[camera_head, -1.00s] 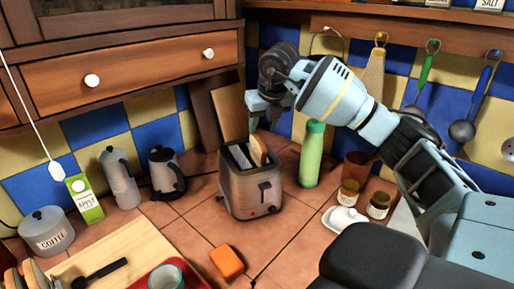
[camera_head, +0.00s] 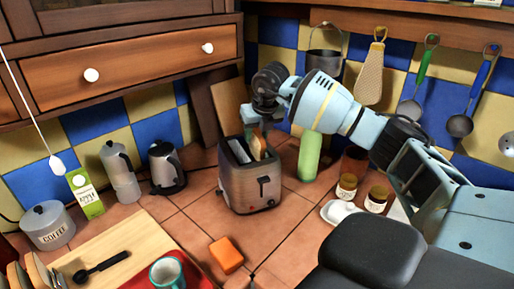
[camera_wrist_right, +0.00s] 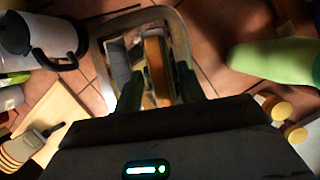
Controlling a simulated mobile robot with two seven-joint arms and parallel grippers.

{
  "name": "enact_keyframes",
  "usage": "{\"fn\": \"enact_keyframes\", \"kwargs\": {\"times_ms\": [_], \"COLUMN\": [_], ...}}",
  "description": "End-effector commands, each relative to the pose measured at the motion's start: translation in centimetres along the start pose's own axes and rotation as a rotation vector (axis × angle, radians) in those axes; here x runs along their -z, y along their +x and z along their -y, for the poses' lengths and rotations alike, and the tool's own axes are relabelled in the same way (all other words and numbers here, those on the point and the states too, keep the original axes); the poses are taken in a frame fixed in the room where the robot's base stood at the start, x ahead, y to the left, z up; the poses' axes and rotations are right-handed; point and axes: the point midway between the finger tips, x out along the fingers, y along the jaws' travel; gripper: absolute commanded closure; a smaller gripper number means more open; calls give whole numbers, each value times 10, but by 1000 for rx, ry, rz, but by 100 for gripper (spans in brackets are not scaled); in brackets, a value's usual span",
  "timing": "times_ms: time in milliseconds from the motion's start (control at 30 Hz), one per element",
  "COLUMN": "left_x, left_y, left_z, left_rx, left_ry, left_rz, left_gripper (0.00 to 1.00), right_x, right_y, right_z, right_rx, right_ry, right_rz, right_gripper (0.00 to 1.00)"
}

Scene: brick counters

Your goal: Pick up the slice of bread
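The slice of bread (camera_head: 258,147) stands upright in the right slot of the metal toaster (camera_head: 240,185), its top edge sticking out. My right gripper (camera_head: 257,132) is just above the toaster, pointing down. In the right wrist view its two dark green fingers (camera_wrist_right: 158,88) are apart, one on each side of the bread slice (camera_wrist_right: 157,68), and a gap shows on both sides. The toaster rim also shows there (camera_wrist_right: 103,50). The lower part of the bread is hidden inside the slot. My left gripper is not in view.
A green bottle (camera_head: 309,158) stands right of the toaster, near my right arm. Two jars (camera_head: 347,188) and a white dish (camera_head: 335,213) are further right. A kettle (camera_head: 165,168) stands left. An orange sponge (camera_head: 226,255) lies in front on the tiles.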

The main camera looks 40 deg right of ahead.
Motion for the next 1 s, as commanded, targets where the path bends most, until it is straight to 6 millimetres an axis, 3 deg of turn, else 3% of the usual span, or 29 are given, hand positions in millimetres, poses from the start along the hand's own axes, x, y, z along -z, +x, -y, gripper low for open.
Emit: {"fn": "enact_keyframes", "kwargs": {"times_ms": [333,633,1000], "left_x": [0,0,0], "left_y": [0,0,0], "left_z": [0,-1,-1], "left_rx": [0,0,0], "left_ry": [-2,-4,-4], "left_rz": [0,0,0], "left_gripper": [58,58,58], "right_x": [0,0,-2], "right_y": [8,7,2], "right_z": [0,0,0], "right_rx": [0,0,0], "right_ry": [-1,-1,0], "right_rz": [1,1,2], "right_gripper": [61,100,100]}}
